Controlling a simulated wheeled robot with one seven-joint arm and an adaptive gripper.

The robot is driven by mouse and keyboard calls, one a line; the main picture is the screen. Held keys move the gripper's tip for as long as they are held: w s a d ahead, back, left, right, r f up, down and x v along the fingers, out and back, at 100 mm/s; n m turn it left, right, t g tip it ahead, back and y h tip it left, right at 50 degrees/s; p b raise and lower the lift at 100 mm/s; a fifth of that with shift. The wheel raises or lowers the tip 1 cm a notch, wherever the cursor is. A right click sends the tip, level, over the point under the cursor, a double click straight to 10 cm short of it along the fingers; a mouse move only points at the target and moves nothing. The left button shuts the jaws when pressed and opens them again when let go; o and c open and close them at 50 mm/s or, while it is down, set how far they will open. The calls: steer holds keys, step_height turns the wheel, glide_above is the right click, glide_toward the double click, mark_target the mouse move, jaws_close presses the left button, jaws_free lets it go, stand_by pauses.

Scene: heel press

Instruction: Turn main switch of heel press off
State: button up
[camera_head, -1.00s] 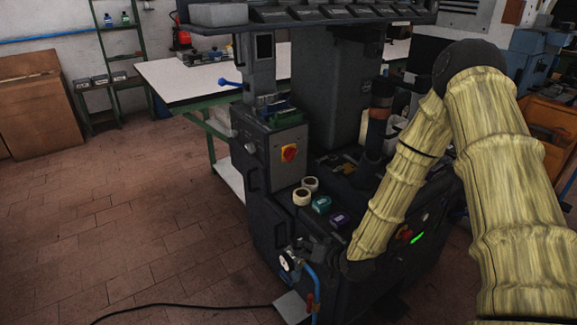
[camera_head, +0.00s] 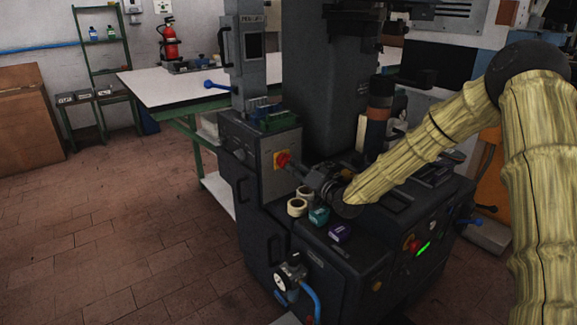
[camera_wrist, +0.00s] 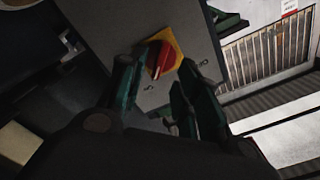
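The main switch is a red knob on a yellow plate (camera_head: 282,159) on the grey front panel of the heel press (camera_head: 290,207). In the wrist view the red knob (camera_wrist: 163,58) shows at an angle on its yellow plate. My gripper (camera_wrist: 158,68) is open, with one dark green finger on each side of the knob in the picture. I see no finger pressing on the knob; the exact depth of the fingertips is hard to tell. In the head view my gripper (camera_head: 297,166) points left at the switch, close to it.
Two tape rolls (camera_head: 297,207), a teal box (camera_head: 319,216) and a purple box (camera_head: 340,232) lie on the press just below my wrist. A white-topped table (camera_head: 160,88) stands behind. The floor at left is clear.

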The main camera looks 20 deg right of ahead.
mark_target(285, 161)
steer(key=shift+x, duration=2.6)
jaws_close()
